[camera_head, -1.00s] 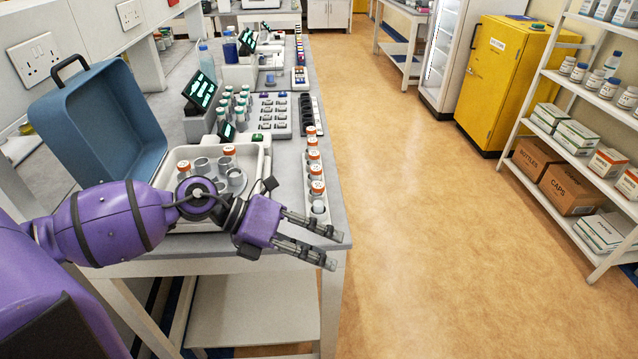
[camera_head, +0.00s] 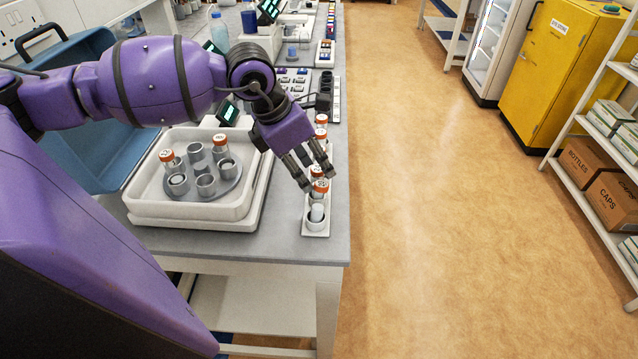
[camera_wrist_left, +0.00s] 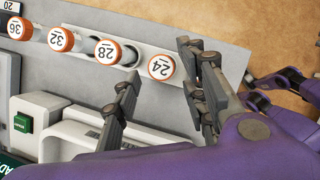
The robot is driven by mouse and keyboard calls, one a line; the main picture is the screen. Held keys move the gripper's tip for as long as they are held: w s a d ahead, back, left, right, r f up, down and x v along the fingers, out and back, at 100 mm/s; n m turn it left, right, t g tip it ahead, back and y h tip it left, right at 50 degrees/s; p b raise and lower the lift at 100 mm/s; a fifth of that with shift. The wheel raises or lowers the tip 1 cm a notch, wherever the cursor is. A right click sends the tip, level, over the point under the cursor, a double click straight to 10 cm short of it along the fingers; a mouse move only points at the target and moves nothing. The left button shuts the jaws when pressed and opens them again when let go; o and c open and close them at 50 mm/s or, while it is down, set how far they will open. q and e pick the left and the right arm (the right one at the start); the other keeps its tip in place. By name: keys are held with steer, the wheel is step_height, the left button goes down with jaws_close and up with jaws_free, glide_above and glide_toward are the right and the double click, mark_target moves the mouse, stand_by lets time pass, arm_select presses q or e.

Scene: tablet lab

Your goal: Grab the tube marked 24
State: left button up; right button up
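The tube marked 24 (camera_wrist_left: 161,67) has a white-topped orange cap and stands at the near end of a rack row. In the head view it is the nearest capped tube (camera_head: 320,187), with its number not readable. My left gripper (camera_head: 316,180) is open above the near end of the rack. In the left wrist view its fingers (camera_wrist_left: 160,78) lie on either side of the 24 cap, apart from it as far as I can see. Purple parts with dark finger-like pieces (camera_wrist_left: 265,90), perhaps my right gripper, show at the right, too unclear to judge.
Tubes marked 28 (camera_wrist_left: 107,51), 32 (camera_wrist_left: 60,39) and 36 (camera_wrist_left: 18,28) stand in line beside 24. A white tray (camera_head: 255,205) holds a round grey holder (camera_head: 206,188) with two orange-capped tubes. A blue case (camera_head: 105,155) is at the left.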

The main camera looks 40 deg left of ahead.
arm_select(q)
steer(key=x, duration=0.3)
steer(key=shift+w+d+f, duration=0.25)
steer(key=shift+f, duration=0.05)
jaws_close()
arm_select(e)
steer(key=shift+w+r, duration=0.4)
steer(key=shift+w, duration=0.3)
arm_select(q)
steer(key=shift+r, duration=0.1)
